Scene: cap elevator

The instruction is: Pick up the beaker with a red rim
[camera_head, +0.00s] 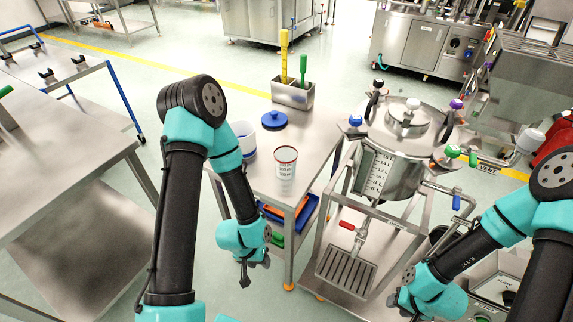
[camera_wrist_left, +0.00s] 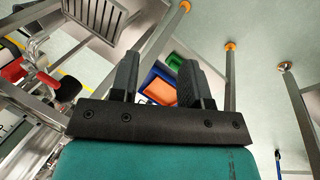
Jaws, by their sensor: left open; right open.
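The beaker with a red rim (camera_head: 285,170) stands upright on the small steel table (camera_head: 292,130), near its front edge. It is clear with dark volume markings. My left gripper (camera_head: 246,276) is open and empty, below and to the left of the beaker, in front of the table. In the left wrist view the two fingers of my left gripper (camera_wrist_left: 158,85) are apart with nothing between them, and the beaker does not show. My right gripper (camera_head: 408,305) is low at the right, beside the steel cart, well away from the beaker; its fingers are hard to make out.
A steel vessel (camera_head: 398,160) on a cart stands to the right. Coloured bins (camera_head: 304,215) sit under the table.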

